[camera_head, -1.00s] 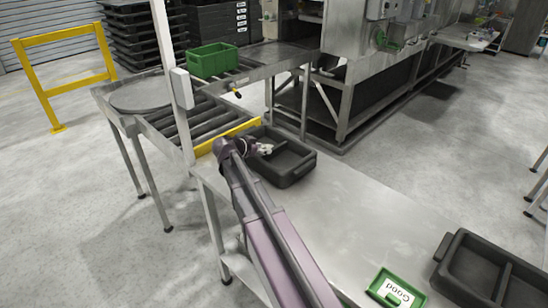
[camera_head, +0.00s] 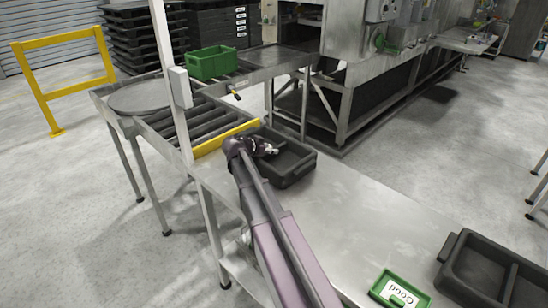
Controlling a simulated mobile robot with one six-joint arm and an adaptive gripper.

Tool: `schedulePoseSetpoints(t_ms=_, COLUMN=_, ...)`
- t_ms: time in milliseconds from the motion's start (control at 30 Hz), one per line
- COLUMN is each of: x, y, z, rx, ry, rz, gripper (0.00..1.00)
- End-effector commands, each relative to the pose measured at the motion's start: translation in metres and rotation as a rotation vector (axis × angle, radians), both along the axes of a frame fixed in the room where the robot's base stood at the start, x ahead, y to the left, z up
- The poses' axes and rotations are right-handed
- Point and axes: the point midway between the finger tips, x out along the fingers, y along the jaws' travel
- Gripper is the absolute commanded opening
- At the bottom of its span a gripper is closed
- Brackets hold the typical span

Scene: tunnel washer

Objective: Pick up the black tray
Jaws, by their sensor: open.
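A black tray (camera_head: 297,171) with a divider sits on the steel table, next to the yellow bar at the end of the roller conveyor. My gripper (camera_head: 274,149) is over the left part of this tray, at or just above its inside. The jaws are open, but the fingertips are small and hard to make out. My arm hides the tray's near left side. A second black tray (camera_head: 462,268) with a divider lies at the table's right front, far from my gripper.
A green crate (camera_head: 212,61) stands on the conveyor behind. A yellow bar (camera_head: 226,138) and a pale post (camera_head: 174,90) are left of my gripper. The middle of the steel table (camera_head: 355,214) is clear.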

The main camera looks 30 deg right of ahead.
Motion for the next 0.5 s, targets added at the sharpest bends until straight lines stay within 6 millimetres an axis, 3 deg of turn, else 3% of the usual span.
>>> schedulePoseSetpoints(t_ms=500, x=0.0022, y=-0.0062, z=-0.0035, rx=0.0, ry=0.0, rz=0.001, gripper=0.63)
